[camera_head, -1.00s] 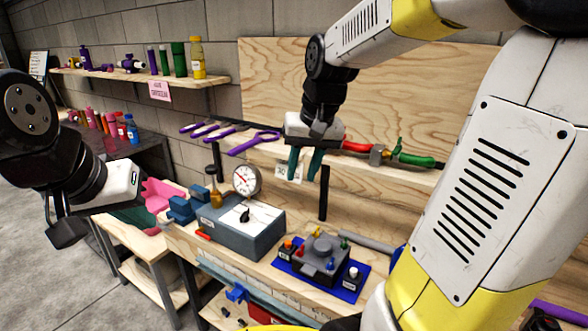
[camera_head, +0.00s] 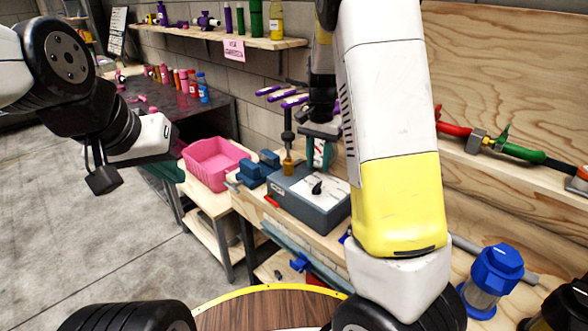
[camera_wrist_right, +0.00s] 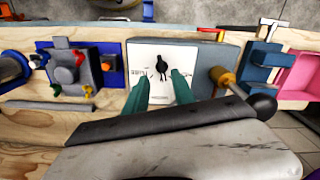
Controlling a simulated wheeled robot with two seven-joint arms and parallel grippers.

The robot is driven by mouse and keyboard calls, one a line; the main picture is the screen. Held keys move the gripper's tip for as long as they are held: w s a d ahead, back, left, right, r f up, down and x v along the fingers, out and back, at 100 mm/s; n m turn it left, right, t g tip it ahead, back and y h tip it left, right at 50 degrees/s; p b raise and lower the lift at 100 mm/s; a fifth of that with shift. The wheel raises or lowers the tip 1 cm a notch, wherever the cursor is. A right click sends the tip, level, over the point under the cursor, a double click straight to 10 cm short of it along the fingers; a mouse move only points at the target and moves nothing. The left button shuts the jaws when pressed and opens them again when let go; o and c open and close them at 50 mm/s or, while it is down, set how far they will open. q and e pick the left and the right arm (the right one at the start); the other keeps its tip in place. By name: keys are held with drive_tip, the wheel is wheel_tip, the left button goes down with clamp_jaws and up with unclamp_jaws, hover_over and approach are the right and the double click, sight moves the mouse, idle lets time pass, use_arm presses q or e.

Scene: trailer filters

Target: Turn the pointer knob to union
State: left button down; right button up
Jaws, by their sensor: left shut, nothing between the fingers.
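The black pointer knob (camera_head: 316,187) sits on the white face of a grey box (camera_head: 311,216) on the workbench. In the right wrist view the knob (camera_wrist_right: 162,66) stands roughly upright in the picture; the small lettering beside it is too blurred to read. My right gripper (camera_wrist_right: 160,74) is open, its two teal fingers apart and pointing towards the white face, with the knob seen between and just beyond their tips. I cannot tell whether they touch it. In the head view my right gripper (camera_head: 318,153) is partly hidden by my arm. My left gripper (camera_head: 104,180) is shut and empty, far left.
A dark valve block on a blue mat (camera_wrist_right: 112,70) flanks the box in the wrist view. A blue-capped filter (camera_head: 489,277) stands right.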

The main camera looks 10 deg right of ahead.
sight(316, 186)
drive_tip(key=shift+w+f, duration=0.1)
drive_tip(key=shift+f, duration=0.25)
wheel_tip(316, 186, down, 7)
drive_tip(key=shift+f, duration=0.1)
clamp_jaws()
